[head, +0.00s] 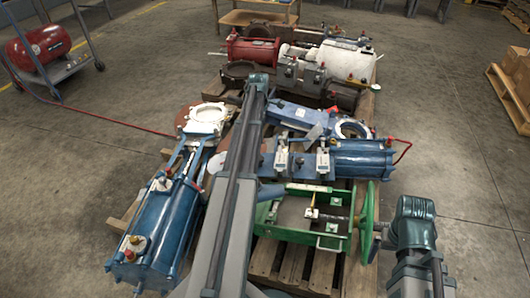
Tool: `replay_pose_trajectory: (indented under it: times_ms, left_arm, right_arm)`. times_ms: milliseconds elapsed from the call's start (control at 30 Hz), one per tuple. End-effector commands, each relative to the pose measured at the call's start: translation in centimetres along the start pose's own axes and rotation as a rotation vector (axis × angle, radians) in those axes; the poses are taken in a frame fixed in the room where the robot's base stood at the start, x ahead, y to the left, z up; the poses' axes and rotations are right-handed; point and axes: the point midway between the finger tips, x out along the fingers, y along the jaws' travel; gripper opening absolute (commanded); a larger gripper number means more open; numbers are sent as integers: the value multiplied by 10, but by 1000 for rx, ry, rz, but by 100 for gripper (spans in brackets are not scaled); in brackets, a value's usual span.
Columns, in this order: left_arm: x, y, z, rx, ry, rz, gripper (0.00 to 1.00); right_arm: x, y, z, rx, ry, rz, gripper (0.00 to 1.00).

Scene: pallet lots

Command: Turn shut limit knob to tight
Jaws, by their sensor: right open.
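I cannot make out with certainty which part is the shut limit knob or how it is set. Several valve actuators lie on pallets. A long blue actuator (155,230) at the left has small red and brass fittings at its near end. A second blue actuator (361,161) lies crosswise at centre right, with a red fitting (389,141) at its right end. A green actuator frame (283,234) with a green handwheel (366,222) lies in front. My right gripper (385,230) is open beside the handwheel, apparently empty; contact is unclear. My left gripper does not show.
A wooden pallet (290,262) carries the near actuators. Red (253,50) and white (345,60) actuators lie farther back. A red tank (38,48) on a cart stands at the left, its red hose crossing the floor. Cardboard boxes (514,88) stand right. Floor beside the pallet is clear.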

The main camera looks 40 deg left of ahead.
Motion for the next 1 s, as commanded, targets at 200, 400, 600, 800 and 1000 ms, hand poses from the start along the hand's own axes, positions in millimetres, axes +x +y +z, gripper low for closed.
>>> replay_pose_trajectory:
  times_ms: [200,400,600,800,1000]
  left_arm:
    - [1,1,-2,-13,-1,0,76]
    - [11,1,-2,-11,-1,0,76]
    - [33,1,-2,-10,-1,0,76]
    - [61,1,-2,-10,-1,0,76]
    - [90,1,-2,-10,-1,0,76]
  right_arm:
    - [1,0,0,-1,0,0,100]
    - [11,-1,-1,1,0,0,100]
    - [33,-4,-2,4,0,-1,100]
    - [61,-6,-4,11,0,-1,100]
    - [89,-9,-5,17,1,-1,100]
